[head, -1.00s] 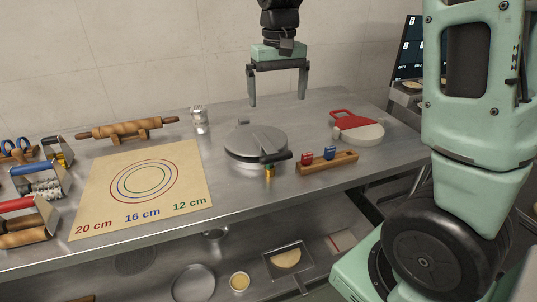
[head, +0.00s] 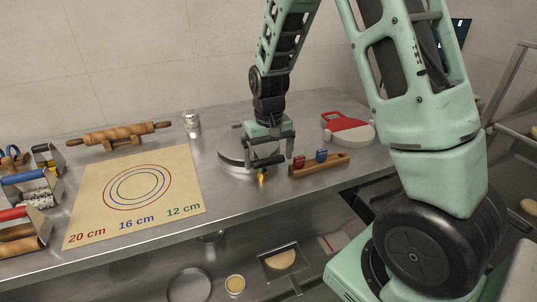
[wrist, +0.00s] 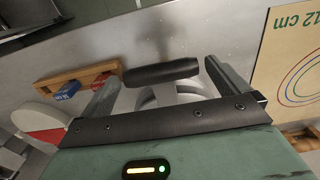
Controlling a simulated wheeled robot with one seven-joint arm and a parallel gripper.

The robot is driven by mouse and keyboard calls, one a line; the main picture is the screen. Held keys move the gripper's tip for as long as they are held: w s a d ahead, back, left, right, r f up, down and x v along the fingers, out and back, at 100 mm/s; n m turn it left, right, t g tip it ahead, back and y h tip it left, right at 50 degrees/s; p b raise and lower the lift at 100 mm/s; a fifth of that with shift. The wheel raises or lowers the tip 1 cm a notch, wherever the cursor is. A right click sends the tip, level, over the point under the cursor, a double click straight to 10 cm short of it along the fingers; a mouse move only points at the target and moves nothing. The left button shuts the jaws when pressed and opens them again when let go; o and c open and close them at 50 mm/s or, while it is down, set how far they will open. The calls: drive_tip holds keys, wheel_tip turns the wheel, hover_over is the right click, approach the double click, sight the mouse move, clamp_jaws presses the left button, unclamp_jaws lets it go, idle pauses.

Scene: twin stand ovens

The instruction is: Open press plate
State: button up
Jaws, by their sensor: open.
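The round grey press plate (head: 233,157) lies on the steel table in the head view, mostly hidden behind my gripper. Its black handle (head: 268,161) points toward the table's front right, with a yellow-green piece (head: 262,175) below it. My gripper (head: 269,156) is pointed down at the press, its fingers open. In the wrist view the black handle (wrist: 161,72) lies across the space between the open fingertips of my gripper (wrist: 160,82). Part of the pale press plate (wrist: 170,92) shows behind it. I cannot tell whether the fingers touch the handle.
A wooden holder (head: 318,165) with red and blue pieces stands close right of the press. A red-and-white tool (head: 347,129) lies behind it. A mat with printed circles (head: 185,170), a rolling pin (head: 118,134) and a shaker (head: 191,120) are to the left.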

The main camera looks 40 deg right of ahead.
drive_tip(key=shift+f, duration=0.15)
drive_tip(key=c, duration=1.2)
drive_tip(key=shift+c, duration=0.5)
